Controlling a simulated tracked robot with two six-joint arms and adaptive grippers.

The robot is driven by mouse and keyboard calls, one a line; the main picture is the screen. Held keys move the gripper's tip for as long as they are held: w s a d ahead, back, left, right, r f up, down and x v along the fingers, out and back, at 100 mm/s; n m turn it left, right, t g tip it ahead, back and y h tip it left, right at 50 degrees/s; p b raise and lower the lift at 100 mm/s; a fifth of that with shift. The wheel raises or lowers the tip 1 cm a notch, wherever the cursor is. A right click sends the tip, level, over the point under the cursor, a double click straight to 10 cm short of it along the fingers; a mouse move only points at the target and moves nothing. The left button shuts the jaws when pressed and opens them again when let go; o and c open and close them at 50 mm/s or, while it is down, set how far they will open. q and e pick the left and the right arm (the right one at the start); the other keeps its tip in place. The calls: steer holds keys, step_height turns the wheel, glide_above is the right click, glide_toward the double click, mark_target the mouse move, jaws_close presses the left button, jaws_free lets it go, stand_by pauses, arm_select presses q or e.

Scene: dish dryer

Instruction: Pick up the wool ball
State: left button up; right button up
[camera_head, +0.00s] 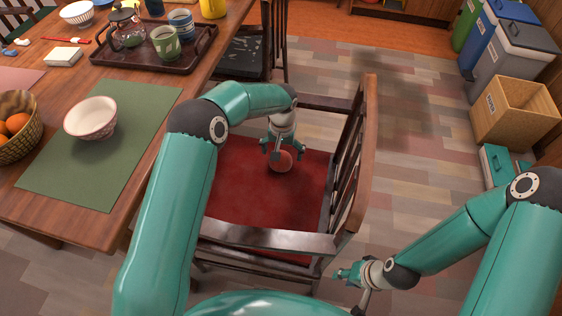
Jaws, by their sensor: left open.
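The wool ball (280,164) is a small reddish ball resting on the red seat of a wooden armchair (262,205). My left gripper (283,151) points down right over the ball, with its fingers spread to either side of the ball's top. It is open; I cannot tell whether the fingers touch the ball. My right gripper (349,277) is low at the chair's front right, away from the ball, and its jaw opening is too small to judge.
The chair's slatted back (362,150) and its armrests surround the seat. A wooden table (150,70) on the left holds a white bowl (91,118), a fruit basket (16,125) and a tray (172,64) with cups.

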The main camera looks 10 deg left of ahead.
arm_select(q)
step_height(320, 180, down, 4)
steer(key=shift+s+a+r+b, duration=0.1)
steer(key=shift+s+a+b, duration=0.05)
steer(key=shift+b, duration=0.15)
steer(key=shift+c, duration=0.2)
steer(key=shift+r, duration=0.1)
steer(key=c, duration=1.2)
